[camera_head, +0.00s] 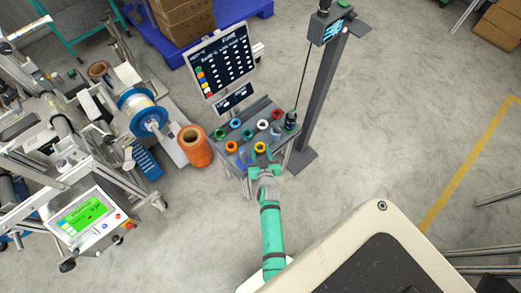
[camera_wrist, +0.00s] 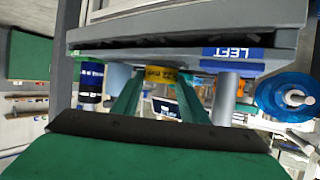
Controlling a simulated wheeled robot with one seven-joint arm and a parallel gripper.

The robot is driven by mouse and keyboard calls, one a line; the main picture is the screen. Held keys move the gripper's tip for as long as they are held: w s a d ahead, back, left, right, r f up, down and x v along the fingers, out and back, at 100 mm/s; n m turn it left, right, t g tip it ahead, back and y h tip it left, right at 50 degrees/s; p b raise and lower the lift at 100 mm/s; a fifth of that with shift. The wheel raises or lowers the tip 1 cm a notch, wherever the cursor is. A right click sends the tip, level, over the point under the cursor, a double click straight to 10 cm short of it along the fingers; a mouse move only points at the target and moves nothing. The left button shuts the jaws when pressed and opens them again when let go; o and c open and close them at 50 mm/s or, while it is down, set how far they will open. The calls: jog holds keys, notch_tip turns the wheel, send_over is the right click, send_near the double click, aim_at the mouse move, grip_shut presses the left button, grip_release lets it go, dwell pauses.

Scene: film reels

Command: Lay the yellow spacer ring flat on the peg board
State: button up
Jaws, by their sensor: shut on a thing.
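The peg board (camera_head: 254,112) is a dark grey panel on a stand in the middle of the head view, with several coloured rings on it. My gripper (camera_head: 267,158) is at its near edge. In the wrist view my gripper's two green fingers (camera_wrist: 160,95) are close together, with the yellow spacer ring (camera_wrist: 159,73) between their tips. The ring shows as a narrow yellow band with dark lettering. In the head view a yellow-orange ring (camera_head: 260,147) lies near the fingertips; I cannot tell whether it is the held one.
A screen (camera_head: 222,60) stands behind the board and a dark post (camera_head: 327,95) to its right. An orange spool (camera_head: 194,146) and a machine with a blue reel (camera_head: 143,112) are to the left. A grey edge with a blue LEFT label (camera_wrist: 232,53) spans the wrist view.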

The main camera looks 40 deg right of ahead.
jog(key=shift+f, duration=0.1)
jog(key=o, duration=1.1)
jog(key=v, duration=1.2)
jog(key=shift+a, duration=0.1)
